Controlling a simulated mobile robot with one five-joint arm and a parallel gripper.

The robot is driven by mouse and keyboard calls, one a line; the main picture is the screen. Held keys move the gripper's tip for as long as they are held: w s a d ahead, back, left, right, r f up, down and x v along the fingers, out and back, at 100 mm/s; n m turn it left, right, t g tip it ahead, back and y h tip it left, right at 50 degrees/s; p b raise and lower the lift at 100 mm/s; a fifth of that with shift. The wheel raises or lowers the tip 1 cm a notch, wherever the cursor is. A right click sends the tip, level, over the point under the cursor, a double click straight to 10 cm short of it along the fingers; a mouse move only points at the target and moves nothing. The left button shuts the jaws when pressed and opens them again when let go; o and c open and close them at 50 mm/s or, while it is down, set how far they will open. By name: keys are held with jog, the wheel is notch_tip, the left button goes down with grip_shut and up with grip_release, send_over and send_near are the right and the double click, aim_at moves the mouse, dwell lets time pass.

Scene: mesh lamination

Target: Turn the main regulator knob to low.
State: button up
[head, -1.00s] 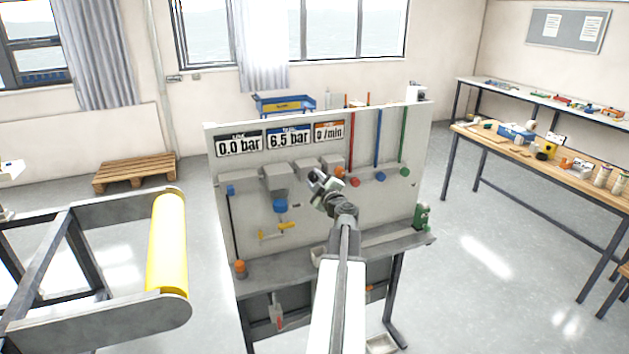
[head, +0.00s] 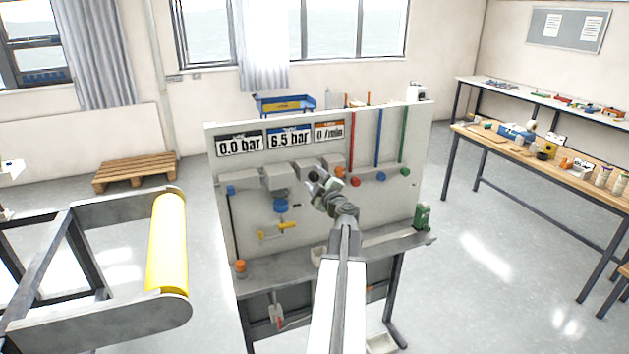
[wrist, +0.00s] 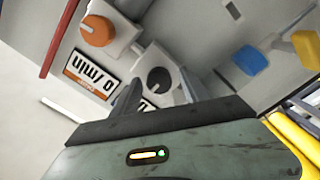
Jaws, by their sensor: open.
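The upright grey panel (head: 240,240) carries several knobs and valves; no readable label shows which knob is the main regulator. A blue knob (head: 281,205) sits under a grey box, below the 6.5 bar readout (head: 289,139); a blue knob also shows at right in the wrist view (wrist: 248,58). A dark round knob (wrist: 159,80) on a pale box lies ahead between my fingers in the wrist view. An orange knob (wrist: 97,31) is up and left of it. My gripper (head: 316,180) is open in front of the panel; contact with the dark knob cannot be told.
Red, blue and green rods (head: 379,140) with valve knobs run down the panel's right side. A yellow handle (head: 278,230) is below the blue knob. A ledge (head: 275,263) juts out underneath.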

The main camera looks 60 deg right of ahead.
jog(key=v, duration=0.7)
jog(key=shift+s+a, duration=0.25)
jog(key=shift+a, duration=0.05)
